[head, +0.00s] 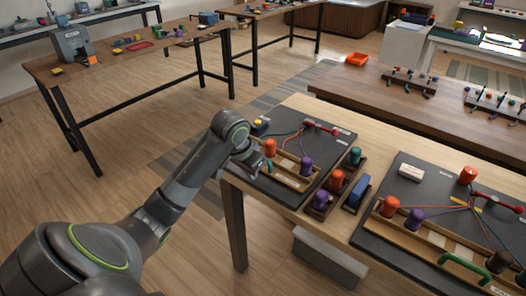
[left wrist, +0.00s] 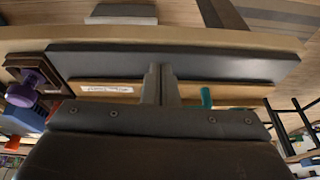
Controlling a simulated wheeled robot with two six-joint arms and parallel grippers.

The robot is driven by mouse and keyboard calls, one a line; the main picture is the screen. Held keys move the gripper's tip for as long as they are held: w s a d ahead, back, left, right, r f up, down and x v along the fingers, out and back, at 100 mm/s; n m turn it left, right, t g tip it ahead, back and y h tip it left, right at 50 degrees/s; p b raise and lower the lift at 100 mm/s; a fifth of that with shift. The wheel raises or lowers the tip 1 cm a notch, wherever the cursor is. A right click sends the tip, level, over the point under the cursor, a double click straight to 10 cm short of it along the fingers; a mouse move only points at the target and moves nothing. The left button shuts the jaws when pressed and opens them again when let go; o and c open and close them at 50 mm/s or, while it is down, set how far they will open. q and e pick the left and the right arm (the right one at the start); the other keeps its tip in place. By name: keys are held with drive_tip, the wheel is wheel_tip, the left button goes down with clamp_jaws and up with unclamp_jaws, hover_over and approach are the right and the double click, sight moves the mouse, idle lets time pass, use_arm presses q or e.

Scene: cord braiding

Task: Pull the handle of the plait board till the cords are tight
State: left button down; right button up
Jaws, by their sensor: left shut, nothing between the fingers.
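The nearer-left plait board (head: 325,145) is a dark slab on the wooden table. Cords run from its red clamp (head: 320,127) to an orange spool (head: 270,147) and a purple spool (head: 306,165). My left gripper (head: 258,166) is at this board's left front edge, partly hidden by its own wrist. In the left wrist view its fingers (left wrist: 160,84) are shut and empty before the board's dark edge (left wrist: 220,62). A teal piece (left wrist: 206,97), perhaps part of the handle, stands just right of the fingers, apart from them. My right gripper is out of view.
A second board (head: 400,168) with a green handle (head: 462,262) lies to the right. A grey box (head: 330,258) is under the table. Open floor lies left.

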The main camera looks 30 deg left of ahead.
use_arm(q)
drive_tip(key=w+a+r, duration=0.2)
drive_tip(key=w+r, duration=0.3)
drive_tip(key=r, duration=0.6)
drive_tip(key=x, duration=0.9)
drive_tip(key=shift+w+a+f, duration=0.2)
drive_tip(key=shift+f, duration=0.05)
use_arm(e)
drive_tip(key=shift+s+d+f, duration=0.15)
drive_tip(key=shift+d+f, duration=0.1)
